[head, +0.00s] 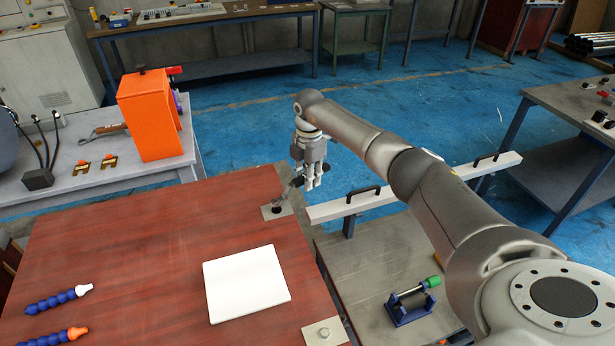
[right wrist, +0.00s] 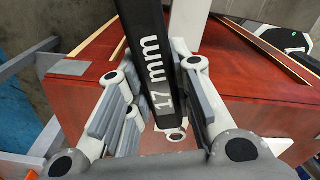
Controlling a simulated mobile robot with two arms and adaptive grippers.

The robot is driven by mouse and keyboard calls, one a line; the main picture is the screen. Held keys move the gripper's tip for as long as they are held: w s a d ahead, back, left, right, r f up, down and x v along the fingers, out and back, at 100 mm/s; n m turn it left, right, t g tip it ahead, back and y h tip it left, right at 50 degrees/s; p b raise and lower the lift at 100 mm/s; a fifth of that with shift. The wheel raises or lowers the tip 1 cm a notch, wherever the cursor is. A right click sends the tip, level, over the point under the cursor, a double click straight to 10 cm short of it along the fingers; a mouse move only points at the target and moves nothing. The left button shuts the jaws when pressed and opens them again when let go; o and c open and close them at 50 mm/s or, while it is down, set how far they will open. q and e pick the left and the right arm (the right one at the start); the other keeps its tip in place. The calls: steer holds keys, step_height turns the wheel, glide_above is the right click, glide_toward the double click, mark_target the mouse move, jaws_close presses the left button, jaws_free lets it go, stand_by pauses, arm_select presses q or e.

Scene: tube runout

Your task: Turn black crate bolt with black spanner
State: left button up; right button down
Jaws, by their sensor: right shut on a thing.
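My right gripper (head: 314,184) is at the far right corner of the red-brown wooden crate (head: 150,240), pointing down. It is shut on the black spanner (right wrist: 148,55), marked "17 mm", which shows between the fingers in the right wrist view. In the head view the spanner is small and partly covered by the fingers; it slants down left towards a metal corner plate (head: 268,212). A dark bolt (head: 277,209) sits on that plate. I cannot tell whether the spanner touches it. A lighter bolt (head: 324,333) sits on the near corner plate. My left gripper is not in view.
A white square plate (head: 247,283) and blue segmented pieces (head: 58,298) lie on the crate top. A white beam with black handles (head: 410,191) runs right of the crate. An orange box (head: 150,115) stands on the left bench. A green-handled tool (head: 430,282) rests at lower right.

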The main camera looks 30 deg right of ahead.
steer(key=shift+f+b, duration=0.75)
steer(key=shift+f, duration=0.45)
stand_by(0.3)
steer(key=shift+r, duration=0.1)
